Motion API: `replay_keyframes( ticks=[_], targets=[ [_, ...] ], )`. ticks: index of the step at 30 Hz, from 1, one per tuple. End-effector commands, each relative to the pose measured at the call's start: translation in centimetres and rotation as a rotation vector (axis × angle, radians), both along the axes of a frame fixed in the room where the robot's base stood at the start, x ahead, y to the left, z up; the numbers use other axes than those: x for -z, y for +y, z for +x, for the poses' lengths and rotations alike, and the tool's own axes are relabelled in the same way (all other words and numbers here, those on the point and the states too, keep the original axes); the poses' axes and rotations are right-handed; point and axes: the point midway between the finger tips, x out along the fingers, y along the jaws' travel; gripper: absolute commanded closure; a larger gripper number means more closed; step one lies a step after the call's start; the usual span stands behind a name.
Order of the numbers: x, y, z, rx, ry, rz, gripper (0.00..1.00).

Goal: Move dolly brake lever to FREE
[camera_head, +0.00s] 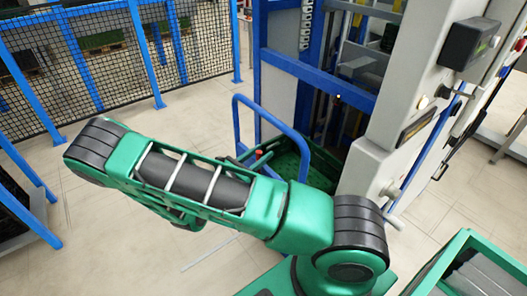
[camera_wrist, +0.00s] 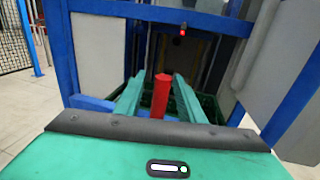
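A red lever (camera_wrist: 160,97) shows in the wrist view between the two green fingers of my gripper (camera_wrist: 157,82). The fingers are apart, with a gap on each side of the red piece. The lever's lower end is hidden by my gripper's body, and I cannot tell how deep it sits between the fingers. In the head view a small red tip (camera_head: 258,154) shows beside the blue dolly handle (camera_head: 272,112), just beyond my arm. No FREE marking is legible.
A dark green crate (camera_head: 318,166) stands behind the blue handle, at the foot of the blue-framed lift (camera_head: 318,73). A grey panel column (camera_head: 372,168) with knobs stands to the right. A mesh fence (camera_head: 105,75) is at the back left.

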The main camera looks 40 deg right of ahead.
Motion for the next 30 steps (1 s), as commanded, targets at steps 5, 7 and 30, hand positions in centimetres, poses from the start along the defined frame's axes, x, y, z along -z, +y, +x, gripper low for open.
replay_keyframes(
  ticks=[5, 7, 30],
  targets=[
    [0.0, -2.1, 0.4, 0.003, 0.0, 0.0, 0.64],
    [0.0, -2.5, 0.5, 0.003, 0.0, 0.0, 0.64],
    [0.0, -2.8, 0.7, 0.001, 0.008, 0.0, 1.0]
  ],
)
